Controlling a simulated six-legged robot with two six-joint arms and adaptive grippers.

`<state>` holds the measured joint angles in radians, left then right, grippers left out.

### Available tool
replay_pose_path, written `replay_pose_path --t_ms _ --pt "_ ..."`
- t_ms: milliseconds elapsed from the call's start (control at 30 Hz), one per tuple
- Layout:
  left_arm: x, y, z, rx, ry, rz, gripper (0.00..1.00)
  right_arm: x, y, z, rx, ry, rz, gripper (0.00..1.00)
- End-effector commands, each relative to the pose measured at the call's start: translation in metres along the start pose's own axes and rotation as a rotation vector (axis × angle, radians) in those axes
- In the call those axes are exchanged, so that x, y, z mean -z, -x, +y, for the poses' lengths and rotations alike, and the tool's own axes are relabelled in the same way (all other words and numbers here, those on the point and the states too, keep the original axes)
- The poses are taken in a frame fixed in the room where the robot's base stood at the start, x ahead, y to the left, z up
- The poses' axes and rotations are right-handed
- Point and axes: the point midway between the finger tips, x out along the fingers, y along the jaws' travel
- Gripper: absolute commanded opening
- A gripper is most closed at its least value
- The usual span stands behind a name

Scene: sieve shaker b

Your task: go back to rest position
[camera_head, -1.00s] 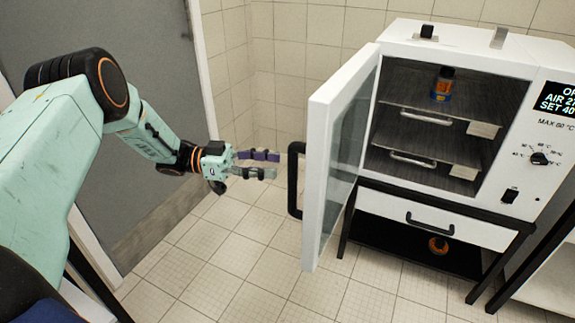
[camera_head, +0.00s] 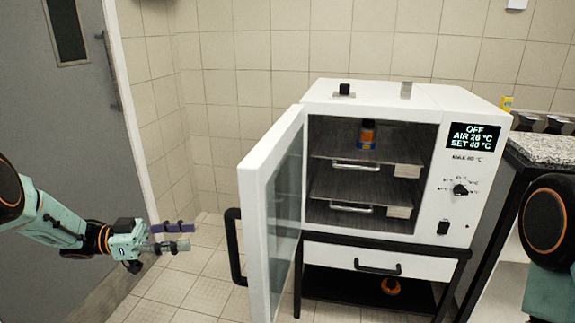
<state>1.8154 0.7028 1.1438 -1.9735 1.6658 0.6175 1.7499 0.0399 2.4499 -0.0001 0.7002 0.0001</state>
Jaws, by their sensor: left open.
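My left gripper (camera_head: 178,237) is open and empty at the lower left, with its fingers pointing right. It is to the left of the open oven door's black handle (camera_head: 235,246) and apart from it. My left arm comes in from the left edge. A green and black part of my right arm shows at the right edge, but its gripper is out of view. The white oven (camera_head: 425,104) stands with its door (camera_head: 250,180) swung open toward the left.
An orange-capped jar (camera_head: 367,135) stands on the oven's upper shelf (camera_head: 340,150). A drawer (camera_head: 325,256) is shut below, and an orange object (camera_head: 390,287) lies under it. A granite-topped counter (camera_head: 545,150) is at the right. Tiled floor is free at the lower left.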

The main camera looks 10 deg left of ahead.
Motion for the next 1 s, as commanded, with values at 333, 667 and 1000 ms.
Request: replay_pose_path --t_ms 333,667,1000 --pt "-0.043 -0.018 -0.054 0.483 0.014 -0.022 0.45 0.000 0.000 0.000 0.000 0.000 0.000 0.40" --pt "-0.156 -0.047 -0.003 0.862 0.396 -0.289 0.45 0.000 0.000 0.000 0.000 0.000 0.000 0.40" --pt "-0.251 -0.035 0.188 1.022 0.847 -0.828 0.45 0.000 0.000 0.000 0.000 0.000 0.000 0.40"
